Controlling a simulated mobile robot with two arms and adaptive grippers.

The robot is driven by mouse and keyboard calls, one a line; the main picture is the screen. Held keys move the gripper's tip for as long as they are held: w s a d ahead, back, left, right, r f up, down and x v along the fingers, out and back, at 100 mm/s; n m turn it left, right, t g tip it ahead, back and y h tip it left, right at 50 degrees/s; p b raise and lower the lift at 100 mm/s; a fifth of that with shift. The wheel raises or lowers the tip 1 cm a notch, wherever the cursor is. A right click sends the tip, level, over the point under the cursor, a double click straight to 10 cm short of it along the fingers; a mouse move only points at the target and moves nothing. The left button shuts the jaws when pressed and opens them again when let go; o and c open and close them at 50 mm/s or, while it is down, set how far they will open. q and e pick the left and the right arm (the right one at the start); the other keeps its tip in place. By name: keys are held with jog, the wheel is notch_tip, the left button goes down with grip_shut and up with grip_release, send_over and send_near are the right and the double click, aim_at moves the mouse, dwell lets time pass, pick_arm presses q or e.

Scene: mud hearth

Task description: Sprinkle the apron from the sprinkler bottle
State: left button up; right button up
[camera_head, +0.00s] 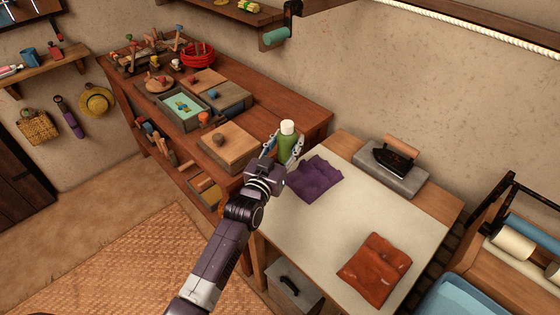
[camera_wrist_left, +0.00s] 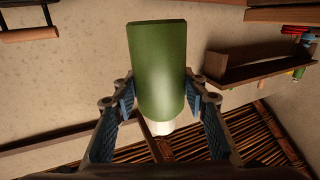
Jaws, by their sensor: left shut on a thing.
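The sprinkler bottle (camera_head: 287,143) is green with a white cap and stands upright in my left gripper (camera_head: 282,152). In the left wrist view the green bottle (camera_wrist_left: 158,65) fills the middle, with the left gripper's fingers (camera_wrist_left: 158,98) closed on both its sides. A rust-red folded cloth (camera_head: 374,270) lies at the table's near right part. I cannot tell for sure which cloth is the apron. My right gripper is not in view.
The table's pale cover (camera_head: 345,210) is bare between the cloths. A black iron (camera_head: 394,158) rests on a grey slab (camera_head: 380,178) at the back. A wooden workbench (camera_head: 285,105) with boards and tools stands to the left. A wall-mounted holder (camera_head: 283,30) hangs above.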

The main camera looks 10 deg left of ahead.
pick_arm(q)
jog(key=w+d+f+m+b, duration=0.1)
jog(key=w+m+b, duration=0.1)
jog(key=m, duration=0.7)
jog(key=w+d+f+m+b, duration=0.1)
jog(key=m+b, duration=0.3)
jog(key=m, duration=0.5)
jog(key=shift+w+d+f+m+b, duration=0.35)
jog(key=shift+w+f, duration=0.2)
jog(key=shift+f, duration=0.25)
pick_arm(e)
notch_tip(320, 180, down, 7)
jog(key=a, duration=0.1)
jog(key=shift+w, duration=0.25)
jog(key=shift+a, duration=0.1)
